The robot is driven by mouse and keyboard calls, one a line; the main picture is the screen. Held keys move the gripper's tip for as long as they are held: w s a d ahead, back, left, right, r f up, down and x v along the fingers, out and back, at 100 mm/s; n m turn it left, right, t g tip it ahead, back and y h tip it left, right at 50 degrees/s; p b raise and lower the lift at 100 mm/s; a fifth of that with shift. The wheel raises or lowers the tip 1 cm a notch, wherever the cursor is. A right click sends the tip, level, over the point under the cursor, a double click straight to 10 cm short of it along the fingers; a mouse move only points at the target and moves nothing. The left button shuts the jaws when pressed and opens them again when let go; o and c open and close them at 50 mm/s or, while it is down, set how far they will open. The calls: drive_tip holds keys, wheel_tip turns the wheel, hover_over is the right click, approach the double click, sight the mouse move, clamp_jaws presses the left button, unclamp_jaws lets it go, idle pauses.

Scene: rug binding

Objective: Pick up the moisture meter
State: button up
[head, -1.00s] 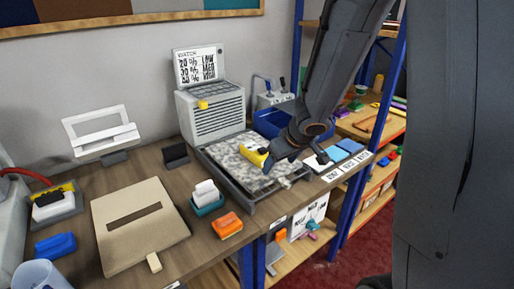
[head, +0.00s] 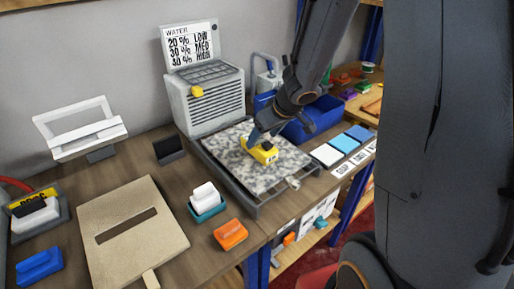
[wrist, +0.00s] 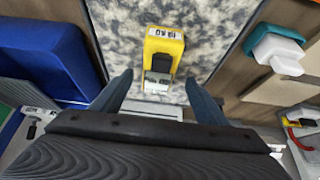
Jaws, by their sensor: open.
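The moisture meter (head: 264,152) is a small yellow block with a dark part on top. It lies on a grey speckled rug piece (head: 240,166) in a dark tray (head: 252,206). In the wrist view the meter (wrist: 178,46) shows a white label, a dark centre and a grey end nearest me. My gripper (head: 257,135) is open and empty, close above the meter. In the wrist view my gripper's fingers (wrist: 160,82) are spread wide, with the meter's near end just beyond the gap between them. I cannot tell their exact height over it.
A grey vented unit (head: 208,100) with a sign (head: 190,45) stands behind the tray. A blue bin (head: 315,120) and white and blue pads (head: 343,143) are to the right. An orange block (head: 230,234) and a white-and-teal block (head: 206,200) lie left of the tray.

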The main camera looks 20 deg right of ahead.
sight(259, 143)
drive_tip(key=shift+w+d+f, duration=0.1)
drive_tip(key=shift+w+f, duration=0.2)
drive_tip(key=shift+f, duration=0.2)
drive_tip(key=b+x, duration=0.3)
drive_tip(key=x, duration=0.1)
drive_tip(key=shift+w+f, duration=0.1)
drive_tip(key=shift+f, duration=0.25)
drive_tip(key=shift+r, duration=0.15)
drive_tip(key=c, duration=1.4)
